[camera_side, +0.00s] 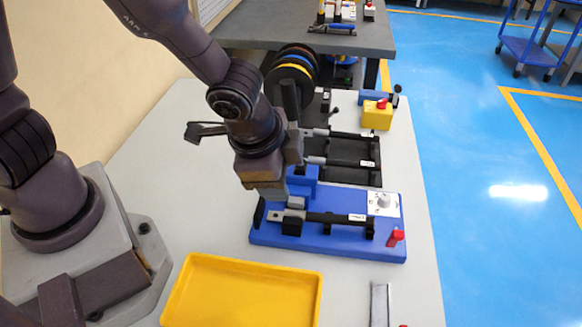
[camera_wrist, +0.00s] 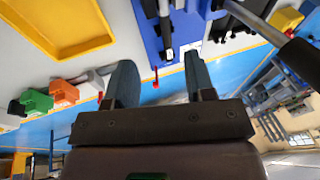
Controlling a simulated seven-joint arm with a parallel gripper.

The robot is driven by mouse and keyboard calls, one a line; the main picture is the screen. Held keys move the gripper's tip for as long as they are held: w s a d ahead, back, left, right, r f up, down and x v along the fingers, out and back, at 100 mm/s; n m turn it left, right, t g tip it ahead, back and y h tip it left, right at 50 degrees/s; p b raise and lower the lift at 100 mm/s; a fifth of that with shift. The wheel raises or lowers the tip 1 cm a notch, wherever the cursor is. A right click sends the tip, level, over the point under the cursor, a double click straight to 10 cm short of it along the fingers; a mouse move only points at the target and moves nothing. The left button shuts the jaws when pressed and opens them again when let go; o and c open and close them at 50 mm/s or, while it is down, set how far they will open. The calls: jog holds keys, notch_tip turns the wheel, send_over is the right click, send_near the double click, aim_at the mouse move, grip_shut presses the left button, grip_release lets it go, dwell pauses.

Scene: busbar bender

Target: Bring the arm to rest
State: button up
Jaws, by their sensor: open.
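My gripper (camera_side: 272,192) is in the side view, above the left back part of the blue bender (camera_side: 325,240). Its two fingers stand apart in the wrist view (camera_wrist: 160,82), with nothing held between them. The bender is a blue base with a dark lever bar, a white dial plate (camera_side: 383,203) and a red knob (camera_side: 396,237). Part of its blue base (camera_wrist: 148,38) shows beyond the fingers in the wrist view. In the side view my gripper hides part of the bender, so I cannot tell whether they touch.
An empty-looking yellow tray (camera_side: 245,292) lies in front on the pale table, also in the wrist view (camera_wrist: 65,50). Behind the bender are a black rack (camera_side: 350,158) with bars, a yellow box with a red button (camera_side: 377,114), and stacked discs (camera_side: 292,70).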

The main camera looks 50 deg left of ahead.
jog(key=s+a+r+n+t, duration=0.1)
jog(key=s+a+r+n, duration=0.3)
jog(key=r, duration=0.4)
jog(key=s+a+r+n, duration=0.4)
jog(key=s+a+r, duration=0.2)
jog(key=a+r, duration=0.3)
jog(key=shift+r+n+t+h, duration=0.2)
jog(key=shift+n+t+h, duration=0.1)
jog(key=shift+t+h, duration=0.1)
